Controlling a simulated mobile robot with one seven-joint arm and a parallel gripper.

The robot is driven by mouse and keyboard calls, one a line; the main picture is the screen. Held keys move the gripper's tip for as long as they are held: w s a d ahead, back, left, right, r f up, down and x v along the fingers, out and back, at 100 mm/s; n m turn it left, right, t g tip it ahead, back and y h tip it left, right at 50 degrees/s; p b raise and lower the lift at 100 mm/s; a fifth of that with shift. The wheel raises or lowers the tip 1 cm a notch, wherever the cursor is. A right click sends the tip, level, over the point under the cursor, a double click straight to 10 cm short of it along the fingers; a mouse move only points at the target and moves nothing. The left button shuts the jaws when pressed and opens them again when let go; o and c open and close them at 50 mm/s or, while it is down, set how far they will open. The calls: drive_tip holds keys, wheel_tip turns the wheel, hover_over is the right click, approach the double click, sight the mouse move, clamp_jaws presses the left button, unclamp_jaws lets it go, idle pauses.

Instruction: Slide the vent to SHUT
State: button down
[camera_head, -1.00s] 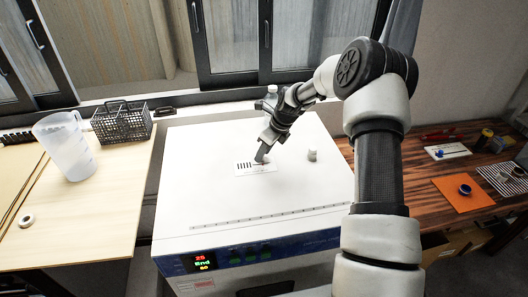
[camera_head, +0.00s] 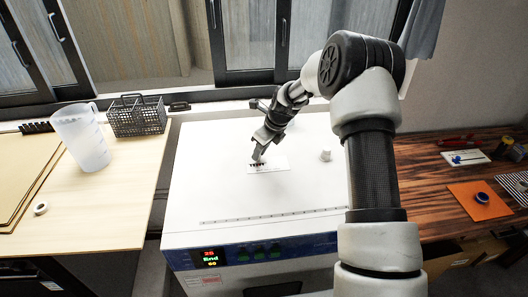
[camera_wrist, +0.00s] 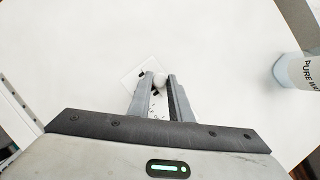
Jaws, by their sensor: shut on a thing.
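The vent is a white plate (camera_head: 278,164) with dark slots on the white top of the drying oven (camera_head: 215,185). My gripper (camera_head: 257,158) is over the left part of the plate, and a few slots show just below its tips. The vent plate (camera_wrist: 134,78) shows there beside and between the fingers. The lettering is too small to read, and the fingers hide part of the plate.
A small white stub (camera_head: 325,155) stands right of the vent. A bottle (camera_wrist: 300,70) is at the right of the wrist view. A jug (camera_head: 80,138) and a wire basket (camera_head: 137,115) stand on the left bench. The oven top's front is clear.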

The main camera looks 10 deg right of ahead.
drive_tip(key=shift+a, duration=0.3)
drive_tip(key=c, duration=1.6)
unclamp_jaws()
drive_tip(key=shift+a, duration=0.1)
drive_tip(key=shift+d+r, duration=0.25)
drive_tip(key=v, duration=1.7)
drive_tip(key=shift+s+b, duration=0.1)
drive_tip(key=shift+b, duration=0.3)
